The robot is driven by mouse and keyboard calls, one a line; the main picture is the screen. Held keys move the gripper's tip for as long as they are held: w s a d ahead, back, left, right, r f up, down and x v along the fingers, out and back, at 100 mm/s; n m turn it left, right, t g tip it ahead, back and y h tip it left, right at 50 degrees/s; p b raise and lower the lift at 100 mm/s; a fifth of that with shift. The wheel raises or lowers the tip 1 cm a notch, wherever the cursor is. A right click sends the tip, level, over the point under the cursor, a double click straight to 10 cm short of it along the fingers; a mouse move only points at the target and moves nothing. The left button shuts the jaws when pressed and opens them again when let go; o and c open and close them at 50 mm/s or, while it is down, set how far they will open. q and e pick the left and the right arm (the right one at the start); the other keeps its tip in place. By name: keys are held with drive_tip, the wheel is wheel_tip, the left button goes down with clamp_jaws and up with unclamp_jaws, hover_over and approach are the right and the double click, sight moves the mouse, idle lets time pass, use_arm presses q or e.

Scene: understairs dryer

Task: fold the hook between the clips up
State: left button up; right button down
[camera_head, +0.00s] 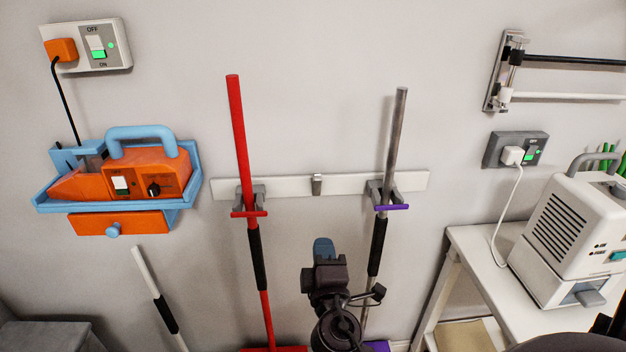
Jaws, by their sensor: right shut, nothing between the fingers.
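A white rail (290,187) is fixed to the wall. A small grey metal hook (317,184) sits at its middle, between two grey clips. The left clip (259,192) holds a red pole (239,130), and the right clip (375,192) holds a grey pole (396,135). My right gripper (323,247) shows below the hook in the picture, apart from it, with its blue fingertips together and nothing between them. Whether the hook lies flat or sticks out is too small to tell. My left gripper is not in view.
The grey pole passes close to the right of my right gripper; the red one stands to its left. An orange machine (150,172) in a blue holder hangs at left. A white table (485,240) with a white machine (568,235) stands at right. The wall around the hook is clear.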

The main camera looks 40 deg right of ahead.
drive_tip(key=n, duration=0.1)
drive_tip(key=p, duration=0.3)
approach(318, 183)
drive_tip(key=shift+h, duration=0.4)
drive_tip(key=x, duration=0.6)
drive_tip(key=shift+w+a, duration=0.1)
drive_tip(key=shift+w, duration=0.05)
drive_tip(key=shift+w+d, duration=0.3)
drive_tip(key=shift+w, duration=0.2)
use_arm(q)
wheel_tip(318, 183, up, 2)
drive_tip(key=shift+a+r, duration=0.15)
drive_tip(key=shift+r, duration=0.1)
use_arm(e)
drive_tip(key=shift+w+d, duration=0.1)
